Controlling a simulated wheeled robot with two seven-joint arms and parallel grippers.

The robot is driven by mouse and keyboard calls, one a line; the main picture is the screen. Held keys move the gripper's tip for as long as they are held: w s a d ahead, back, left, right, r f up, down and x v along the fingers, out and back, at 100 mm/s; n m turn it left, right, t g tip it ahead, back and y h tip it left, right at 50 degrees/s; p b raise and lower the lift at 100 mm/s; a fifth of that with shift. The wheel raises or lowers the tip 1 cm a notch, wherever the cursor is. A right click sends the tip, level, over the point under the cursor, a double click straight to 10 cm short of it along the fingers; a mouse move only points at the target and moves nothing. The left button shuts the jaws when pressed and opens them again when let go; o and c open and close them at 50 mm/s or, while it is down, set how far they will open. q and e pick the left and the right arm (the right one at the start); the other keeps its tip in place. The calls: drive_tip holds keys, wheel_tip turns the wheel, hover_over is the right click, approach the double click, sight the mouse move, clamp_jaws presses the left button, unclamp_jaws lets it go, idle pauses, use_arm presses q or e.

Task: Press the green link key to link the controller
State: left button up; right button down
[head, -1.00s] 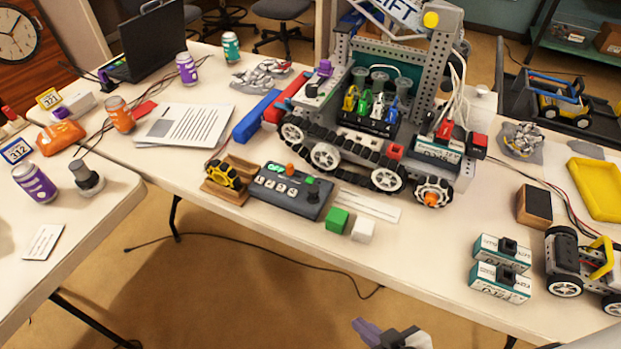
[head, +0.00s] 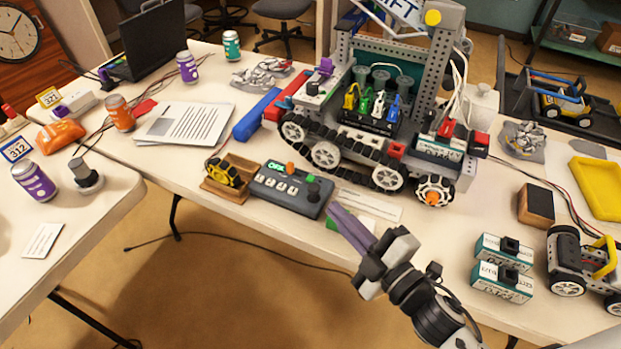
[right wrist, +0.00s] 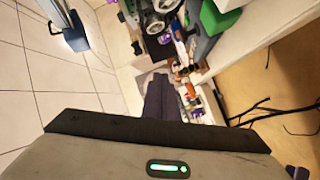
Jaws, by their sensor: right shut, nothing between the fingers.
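The controller (head: 283,192) is a dark box on the table's front part, with a small lit screen, an orange knob, several pale keys and a dark stick. The fingers also show in the right wrist view (right wrist: 158,82). My left gripper is not in view.
A yellow wheel on a wooden stand (head: 224,175) sits left of the controller. A large tracked robot (head: 345,165) stands behind. Two teal-and-white boxes (head: 500,282) lie to the right.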

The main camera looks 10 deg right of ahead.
drive_tip(key=s+a+r+n+g+y, duration=0.1)
drive_tip(key=a+r+n+g+y, duration=0.35)
drive_tip(key=n, duration=0.95)
drive_tip(key=s+a+r+n+g+y, duration=0.1)
drive_tip(key=a+r+n+g+y, duration=0.4)
drive_tip(key=n, duration=0.9)
drive_tip(key=w+d+f+n+h, duration=0.2)
drive_tip(key=d+f+n+h, duration=0.1)
drive_tip(key=d+n+h, duration=0.1)
drive_tip(key=w+d+f+n+h+b, duration=0.1)
drive_tip(key=w+d+f+n+h, duration=0.1)
drive_tip(key=d+n+h, duration=0.3)
drive_tip(key=shift+w+d+f+n, duration=0.35)
drive_tip(key=shift+f+n, duration=0.05)
drive_tip(key=shift+f, duration=0.35)
drive_tip(key=shift+h, duration=0.25)
